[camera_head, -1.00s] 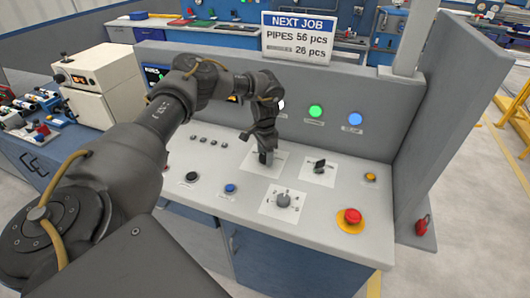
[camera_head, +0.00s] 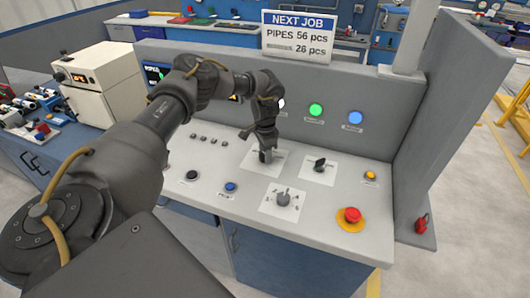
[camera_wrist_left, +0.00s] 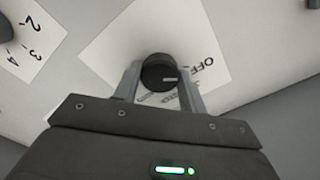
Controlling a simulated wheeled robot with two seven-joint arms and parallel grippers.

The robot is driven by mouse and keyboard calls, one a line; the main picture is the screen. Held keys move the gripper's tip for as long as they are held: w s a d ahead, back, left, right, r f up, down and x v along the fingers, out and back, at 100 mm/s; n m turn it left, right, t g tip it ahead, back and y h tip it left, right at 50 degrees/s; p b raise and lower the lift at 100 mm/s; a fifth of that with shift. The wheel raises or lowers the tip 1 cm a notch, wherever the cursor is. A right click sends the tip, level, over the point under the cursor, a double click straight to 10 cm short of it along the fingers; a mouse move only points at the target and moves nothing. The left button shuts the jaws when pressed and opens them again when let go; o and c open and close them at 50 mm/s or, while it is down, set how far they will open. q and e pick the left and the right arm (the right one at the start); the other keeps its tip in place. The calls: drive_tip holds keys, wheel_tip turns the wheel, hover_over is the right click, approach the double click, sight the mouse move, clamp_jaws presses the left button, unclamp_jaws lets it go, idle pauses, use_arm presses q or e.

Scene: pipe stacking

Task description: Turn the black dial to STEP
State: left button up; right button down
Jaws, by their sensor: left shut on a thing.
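The black dial (camera_wrist_left: 157,68) is round with a short white mark on its top that points to the right in the left wrist view. It sits on a white label plate (camera_wrist_left: 112,50). The word OFF is readable to the right of the dial; other lettering is partly hidden by a finger. My left gripper (camera_wrist_left: 159,82) is shut on this dial, one finger on each side. In the head view my left gripper (camera_head: 265,156) reaches down to the panel, and hides most of the dial there. My right gripper is not in view.
On the grey console, another black knob (camera_head: 320,165) stands right of my gripper, and a grey numbered knob (camera_head: 283,199) stands in front. A red emergency button (camera_head: 351,215) and a blue button (camera_head: 230,187) are nearby. A raised back panel (camera_head: 385,110) stands behind.

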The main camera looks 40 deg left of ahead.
use_arm(q)
drive_tip(key=m+p, duration=0.1)
drive_tip(key=m, duration=0.1)
drive_tip(key=shift+m, duration=0.4)
drive_tip(key=m, duration=0.3)
drive_tip(key=shift+m, duration=0.3)
drive_tip(key=m, duration=0.4)
drive_tip(key=shift+m, duration=2.3)
drive_tip(key=o, duration=1)
drive_tip(key=shift+d, duration=0.1)
